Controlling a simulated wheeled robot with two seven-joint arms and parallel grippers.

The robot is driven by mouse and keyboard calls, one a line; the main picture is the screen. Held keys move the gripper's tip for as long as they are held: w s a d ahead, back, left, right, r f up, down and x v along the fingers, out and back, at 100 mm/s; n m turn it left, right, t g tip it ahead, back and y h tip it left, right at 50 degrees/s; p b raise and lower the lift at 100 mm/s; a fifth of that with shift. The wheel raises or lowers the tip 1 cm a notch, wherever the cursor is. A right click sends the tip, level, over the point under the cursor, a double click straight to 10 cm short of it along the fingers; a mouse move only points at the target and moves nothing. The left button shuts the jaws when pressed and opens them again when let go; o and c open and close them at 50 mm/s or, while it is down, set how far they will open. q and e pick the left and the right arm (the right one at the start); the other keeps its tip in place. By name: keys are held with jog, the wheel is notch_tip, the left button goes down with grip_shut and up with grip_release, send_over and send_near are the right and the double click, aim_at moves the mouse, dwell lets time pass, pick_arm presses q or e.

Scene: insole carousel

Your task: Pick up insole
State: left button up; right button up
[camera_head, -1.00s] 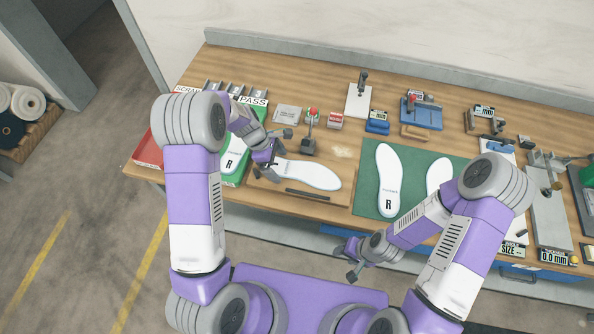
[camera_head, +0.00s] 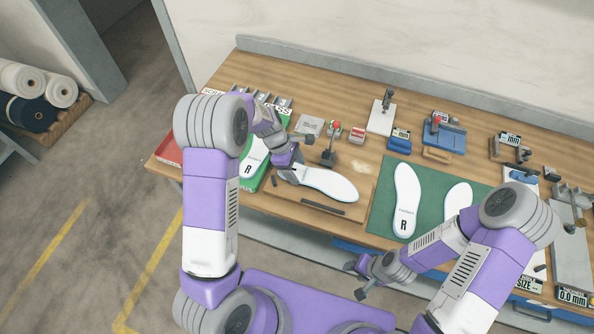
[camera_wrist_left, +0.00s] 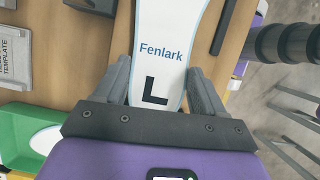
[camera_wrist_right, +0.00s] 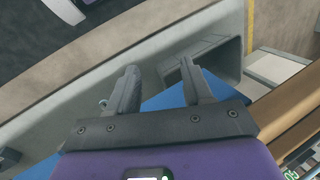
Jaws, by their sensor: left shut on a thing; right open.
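A white insole (camera_head: 331,184) lies along a wooden board on the bench, its left end at my left gripper (camera_head: 287,170). In the left wrist view this insole (camera_wrist_left: 163,40) bears the word "Fenlark" and a black "L". My left gripper (camera_wrist_left: 157,85) is shut on its heel end, one finger on each side. Two more white insoles lie on a green mat (camera_head: 383,224): one (camera_head: 405,198) marked "R", the other (camera_head: 457,198) partly hidden by my right arm. My right gripper (camera_head: 361,279) is open and empty in front of the bench; it also shows in the right wrist view (camera_wrist_right: 160,85).
A green tray (camera_wrist_left: 32,146) holding an insole (camera_head: 254,158) stands left of the board, beside a red tray (camera_head: 168,150). A dark bar (camera_head: 324,208) lies on the board's front. Small gauges and fixtures stand along the back and right.

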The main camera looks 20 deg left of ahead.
pick_arm(q)
jog(key=a, duration=1.1)
jog(key=a+r, duration=0.1)
jog(key=a, duration=0.5)
jog(key=shift+s+a+b, duration=0.15)
jog(key=shift+s+b, duration=0.25)
jog(key=shift+a, duration=0.35)
